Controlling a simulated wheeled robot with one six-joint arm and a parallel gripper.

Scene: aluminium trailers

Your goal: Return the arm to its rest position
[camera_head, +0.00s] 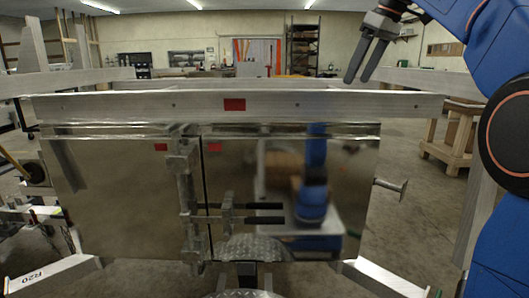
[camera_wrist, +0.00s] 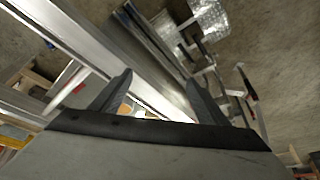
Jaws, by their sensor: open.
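My gripper (camera_head: 368,58) is at the upper right of the head view, fingers pointing down. It is above and behind the right part of the trailer's top rail (camera_head: 330,104) and apart from it. My blue arm comes in from the right edge. In the wrist view my gripper's two fingers (camera_wrist: 157,92) are spread with nothing between them. The trailer's metal rail (camera_wrist: 95,50) runs diagonally beyond them. The trailer's shiny front panel (camera_head: 110,190) mirrors part of my blue arm in the head view.
Two black handles (camera_head: 265,213) and a latch bar (camera_head: 188,195) stand on the panel. A metal peg (camera_head: 390,186) juts out at its right side. A wooden stand (camera_head: 455,130) is at the right. A shelf rack (camera_head: 302,48) stands far back. Open floor lies right of the panel.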

